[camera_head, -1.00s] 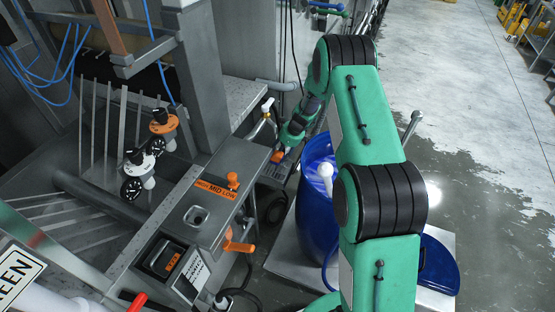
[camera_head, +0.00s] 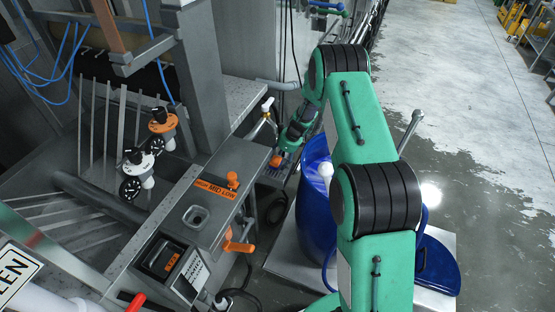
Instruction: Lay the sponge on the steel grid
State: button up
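My gripper (camera_head: 281,157) is small and far off in the head view, at the end of my green arm, beside the right end of the steel machine. A small orange patch (camera_head: 276,161) shows at its tip. I cannot tell whether this is the sponge or another part. The fingers are too small and dark to show whether they are open or shut. I cannot clearly make out the steel grid; a grey surface (camera_head: 270,180) lies just below the gripper.
The machine's panel (camera_head: 215,190) with orange handles stands left of the gripper, and a tap (camera_head: 265,108) stands just behind it. A blue drum (camera_head: 312,222) is partly hidden by my arm. A blue lid (camera_head: 438,268) lies at right. Open concrete floor (camera_head: 450,80) lies beyond.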

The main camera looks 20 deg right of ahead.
jog(key=shift+r, duration=0.1)
jog(key=p+v, duration=0.1)
jog(key=v, duration=1.1)
jog(key=shift+a+r, duration=0.1)
dwell(0.7)
jog(key=s+a+r+n, duration=0.4)
jog(key=s+r, duration=0.2)
jog(key=r, duration=0.5)
jog(key=s+a+r+n+h, duration=0.1)
jog(key=s+a+r+n, duration=0.35)
jog(key=r, duration=0.65)
jog(key=s+a+r+n, duration=0.45)
jog(key=s+r, duration=0.25)
jog(key=r, duration=0.4)
jog(key=s+a+r+n+t, duration=0.1)
jog(key=s+r+n, duration=0.2)
jog(key=s, duration=0.7)
jog(key=s+a+r+n+t+h, duration=0.1)
jog(key=s+r+n, duration=0.2)
jog(key=s+n, duration=0.3)
jog(key=s+a+r+n+h, duration=0.1)
jog(key=s+a+r+n, duration=0.1)
jog(key=s, duration=1.3)
jog(key=shift+r+n+t, duration=0.4)
jog(key=shift+r+n, duration=0.25)
jog(key=shift+n, duration=0.55)
